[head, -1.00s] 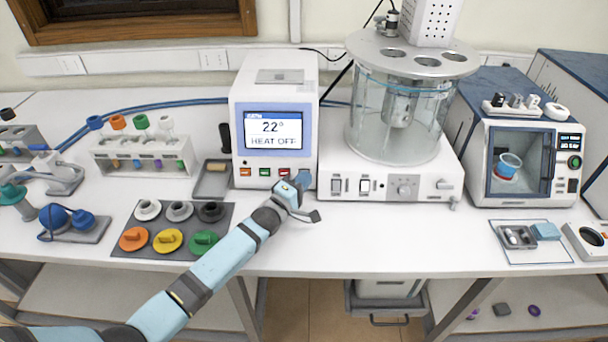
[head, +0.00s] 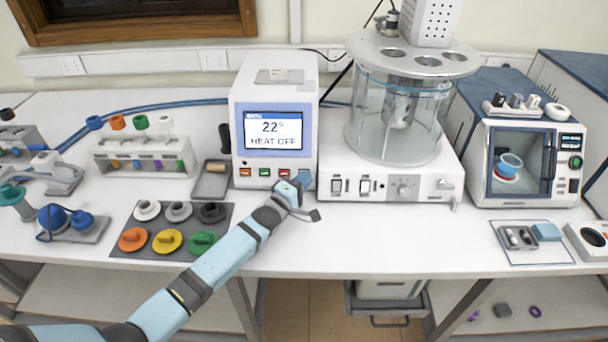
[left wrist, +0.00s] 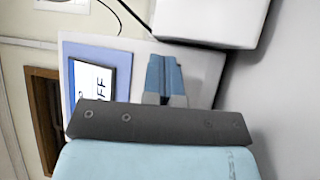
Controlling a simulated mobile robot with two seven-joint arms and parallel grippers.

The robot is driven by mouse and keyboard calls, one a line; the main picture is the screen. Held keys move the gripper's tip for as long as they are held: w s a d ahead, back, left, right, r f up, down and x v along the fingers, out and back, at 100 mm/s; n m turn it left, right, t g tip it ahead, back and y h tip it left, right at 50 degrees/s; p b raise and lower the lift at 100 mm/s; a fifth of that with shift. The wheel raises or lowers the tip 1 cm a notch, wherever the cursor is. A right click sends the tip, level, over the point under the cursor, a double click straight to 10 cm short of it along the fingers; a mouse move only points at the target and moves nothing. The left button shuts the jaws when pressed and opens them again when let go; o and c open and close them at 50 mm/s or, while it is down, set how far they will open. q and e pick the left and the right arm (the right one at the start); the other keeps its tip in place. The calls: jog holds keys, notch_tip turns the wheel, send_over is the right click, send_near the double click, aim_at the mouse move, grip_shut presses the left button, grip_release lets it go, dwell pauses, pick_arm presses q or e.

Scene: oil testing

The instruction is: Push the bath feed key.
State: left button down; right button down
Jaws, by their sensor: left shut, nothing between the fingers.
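The white bath control unit (head: 275,88) stands at the back of the bench. Its screen (head: 273,130) reads about 22° and HEAT OFF. Below the screen is a row of keys: an orange key (head: 245,172), a green key (head: 265,172) and a red key (head: 284,172). Their labels are too small to read. My left gripper (head: 303,179) is shut and empty at the right end of this row. It hides that corner; I cannot tell whether it touches a key. In the left wrist view, the blue fingertips (left wrist: 165,78) are together before the unit's front. My right gripper is not in view.
The glass bath (head: 398,125) on its white base (head: 385,184) stands close right of the gripper. A dark mat (head: 172,252) with coloured caps lies to the left, and a small tray (head: 212,180) beside the unit. Bench front below the gripper is clear.

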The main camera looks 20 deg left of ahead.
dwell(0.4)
pick_arm(q)
jog(key=shift+s+d+r+p, duration=0.2)
jog(key=shift+s+r+p, duration=0.1)
jog(key=shift+s+p, duration=0.45)
jog(key=shift+s+d+r+p, duration=0.1)
jog(key=shift+s+r+p, duration=0.15)
jog(key=shift+p, duration=0.25)
jog(key=s+p, duration=0.1)
jog(key=s+r+p, duration=0.1)
jog(key=s+d+p, duration=0.1)
jog(key=shift+s+r, duration=0.25)
jog(key=shift+s, duration=0.15)
jog(key=shift+f, duration=0.1)
